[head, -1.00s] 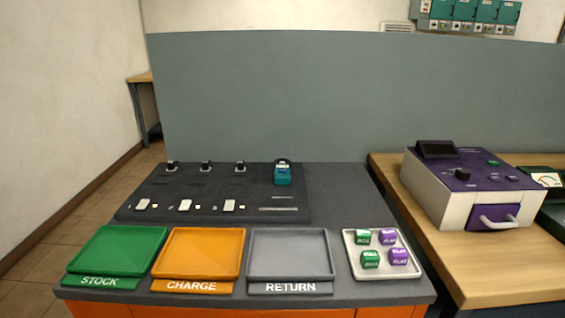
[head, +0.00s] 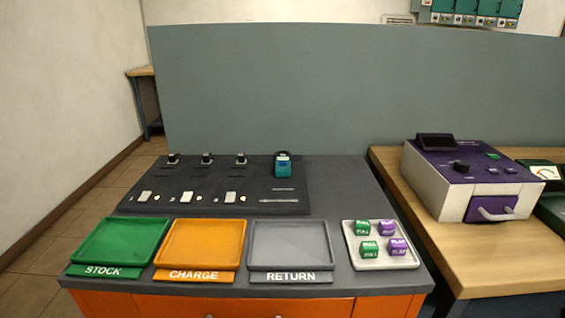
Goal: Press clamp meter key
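A small teal device with a dark top, which looks like the clamp meter (head: 283,166), stands at the back right of the dark panel (head: 225,201) on the grey bench. Its key is too small to make out. Neither of my grippers shows in the head view.
Green STOCK (head: 120,242), orange CHARGE (head: 200,243) and grey RETURN (head: 290,245) trays line the bench front. A white tray (head: 404,262) holds several green and purple blocks. A purple and white machine (head: 470,180) stands on the wooden table (head: 480,258) at right. A grey partition (head: 340,95) stands behind.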

